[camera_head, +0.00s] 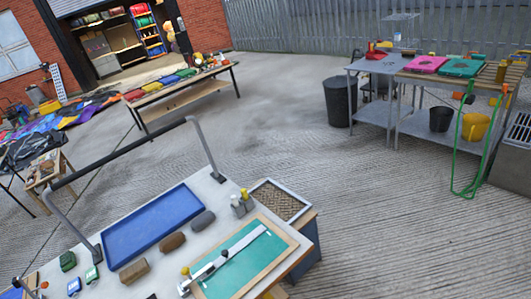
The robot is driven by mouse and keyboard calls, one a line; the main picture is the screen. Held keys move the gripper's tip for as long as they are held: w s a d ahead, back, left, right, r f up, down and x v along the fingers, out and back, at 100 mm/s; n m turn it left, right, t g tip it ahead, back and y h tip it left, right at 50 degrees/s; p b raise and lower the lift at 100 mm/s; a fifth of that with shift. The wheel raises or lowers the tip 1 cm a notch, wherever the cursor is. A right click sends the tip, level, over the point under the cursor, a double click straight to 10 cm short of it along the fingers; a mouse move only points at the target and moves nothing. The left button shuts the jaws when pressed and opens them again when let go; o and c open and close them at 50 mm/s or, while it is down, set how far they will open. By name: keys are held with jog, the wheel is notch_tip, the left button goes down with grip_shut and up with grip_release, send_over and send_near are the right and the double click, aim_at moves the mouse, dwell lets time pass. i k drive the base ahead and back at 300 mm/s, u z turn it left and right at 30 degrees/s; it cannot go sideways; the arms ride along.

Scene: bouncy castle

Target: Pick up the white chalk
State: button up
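I cannot make out a white chalk for certain in this view. The nearest worktable (85,233) stands at the lower left with small items on it. A tiny white spot shows on the metal bar (235,258) that lies across a green mat (235,272); it is too small to identify. My gripper does not show in the frame.
The near table holds a blue tray (150,222), brown and grey blocks (173,242) and a tall handle frame (130,150). Other benches (190,82) stand behind, with a grey table (378,65) and black bin (340,102) at right. Concrete between is clear.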

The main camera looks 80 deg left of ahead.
aim_at(236, 204)
jog(key=u, duration=0.05)
jog(key=i, duration=2.3)
jog(key=u, duration=3.55)
jog(key=i, duration=1)
